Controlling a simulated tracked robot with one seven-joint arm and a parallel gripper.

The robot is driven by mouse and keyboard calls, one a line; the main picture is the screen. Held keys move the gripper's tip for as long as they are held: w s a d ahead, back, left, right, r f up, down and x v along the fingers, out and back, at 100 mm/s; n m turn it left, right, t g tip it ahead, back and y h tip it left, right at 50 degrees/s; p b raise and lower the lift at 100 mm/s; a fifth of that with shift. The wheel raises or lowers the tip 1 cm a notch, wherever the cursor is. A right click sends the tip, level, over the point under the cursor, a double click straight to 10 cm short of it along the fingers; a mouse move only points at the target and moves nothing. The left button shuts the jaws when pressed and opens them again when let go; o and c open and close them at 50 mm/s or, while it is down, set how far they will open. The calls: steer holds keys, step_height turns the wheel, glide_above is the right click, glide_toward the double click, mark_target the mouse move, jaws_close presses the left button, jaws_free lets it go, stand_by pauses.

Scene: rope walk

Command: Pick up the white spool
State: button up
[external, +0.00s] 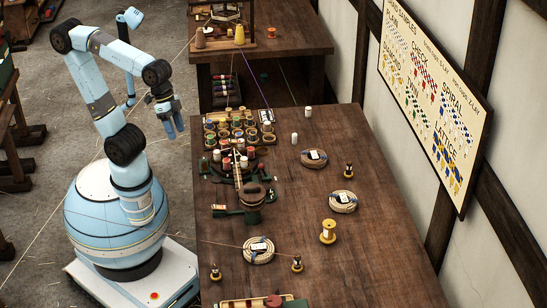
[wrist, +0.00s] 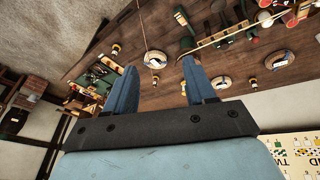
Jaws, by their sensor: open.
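Two small white spools stand on the wooden table in the external view, one (external: 308,111) near the back edge and one (external: 294,138) a little closer. More white-topped spools (external: 226,164) sit among red ones in the holder by the table's left side. I cannot tell which one the task names. My gripper (external: 175,130) hangs left of the table, off its edge and apart from every spool. In the wrist view, its two blue fingers (wrist: 158,72) are spread with nothing between them.
The table (external: 375,235) holds rope coils (external: 314,158), a yellow spool (external: 328,231) and small dark-and-gold bobbins (external: 297,264). A tray of coloured spools (external: 238,126) and a green winding device (external: 250,198) stand along its left side. A wall with a sample board (external: 432,95) bounds the right.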

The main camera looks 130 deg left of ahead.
steer(key=w+a+f+n+g+h, duration=0.1)
steer(key=w+a+f+n+h, duration=0.2)
steer(key=w+a+n, duration=0.85)
steer(key=w+a+f+n+t+h, duration=0.1)
steer(key=w+a+f+n, duration=0.15)
steer(key=a, duration=0.85)
steer(key=w+a+f+n+h, duration=0.1)
steer(key=a+f, duration=0.3)
steer(key=a, duration=0.7)
steer(key=s+a+f+n+t, duration=0.2)
steer(key=s+a+f+n, duration=0.2)
steer(key=a+f, duration=0.3)
steer(key=s+a+f+n+t, duration=0.3)
steer(key=s+a+f, duration=0.3)
steer(key=a, duration=0.8)
steer(key=s+a+f+n+t, duration=0.3)
steer(key=s+a+f+n, duration=0.2)
steer(key=a, duration=0.5)
steer(key=shift+s+a+f+n, duration=0.15)
steer(key=shift+s+f+n, duration=0.05)
steer(key=shift+s+f, duration=0.45)
steer(key=shift+s+a+f+n, duration=0.1)
steer(key=shift+s+f+n, duration=0.1)
steer(key=shift+s+f, duration=0.35)
glide_toward(294, 143)
steer(key=w, duration=0.3)
steer(key=shift+w+d+r, duration=0.1)
steer(key=shift+w+d, duration=0.15)
steer(key=shift+x, duration=2.65)
steer(key=shift+d+r, duration=0.1)
